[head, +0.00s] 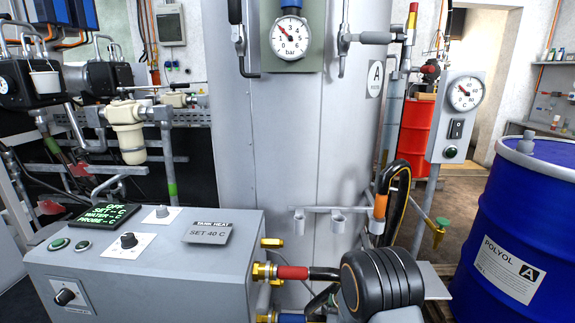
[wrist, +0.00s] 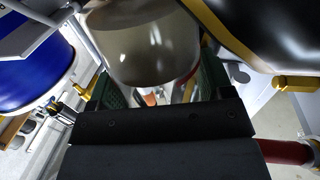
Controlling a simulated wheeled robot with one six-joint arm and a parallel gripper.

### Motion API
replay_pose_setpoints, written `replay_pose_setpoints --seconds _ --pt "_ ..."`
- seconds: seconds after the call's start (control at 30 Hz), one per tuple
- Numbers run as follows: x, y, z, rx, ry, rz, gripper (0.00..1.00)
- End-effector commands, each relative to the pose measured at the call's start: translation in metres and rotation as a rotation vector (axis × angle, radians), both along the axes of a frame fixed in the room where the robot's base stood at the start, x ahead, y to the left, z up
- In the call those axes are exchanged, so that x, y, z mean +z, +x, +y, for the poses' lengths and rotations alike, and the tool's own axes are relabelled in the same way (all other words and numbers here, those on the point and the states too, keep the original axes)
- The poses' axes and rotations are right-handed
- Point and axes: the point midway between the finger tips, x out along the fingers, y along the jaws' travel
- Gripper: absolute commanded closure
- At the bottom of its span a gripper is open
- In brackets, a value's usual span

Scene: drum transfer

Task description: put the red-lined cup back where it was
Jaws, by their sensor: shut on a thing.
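In the wrist view my gripper (wrist: 155,85) has its two dark green fingers on either side of a rounded, grey-beige cup (wrist: 145,48) and is shut on it. The cup's upper part is cut off by the frame edge. In the head view my dark wrist hides the fingers and the held cup.
A control box (head: 150,255) with a SET 40 C plate stands at front left. A blue drum (head: 515,235) is at the right. A red-sleeved pipe (head: 292,272) juts out low.

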Motion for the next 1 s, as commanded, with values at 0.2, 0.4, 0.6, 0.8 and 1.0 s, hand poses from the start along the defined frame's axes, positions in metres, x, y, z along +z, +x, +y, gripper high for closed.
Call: replay_pose_setpoints --seconds 0.2,0.4,0.6,0.8,1.0 --pt "0.060 -0.003 -0.001 0.058 -0.009 0.002 0.52" --pt "0.100 -0.007 -0.001 0.120 -0.007 0.003 0.52" --pt "0.132 -0.012 0.000 0.172 0.003 0.004 0.52" --pt "0.151 -0.017 0.000 0.208 0.014 0.005 0.52" --pt "0.159 -0.019 0.001 0.226 0.022 0.003 0.52"
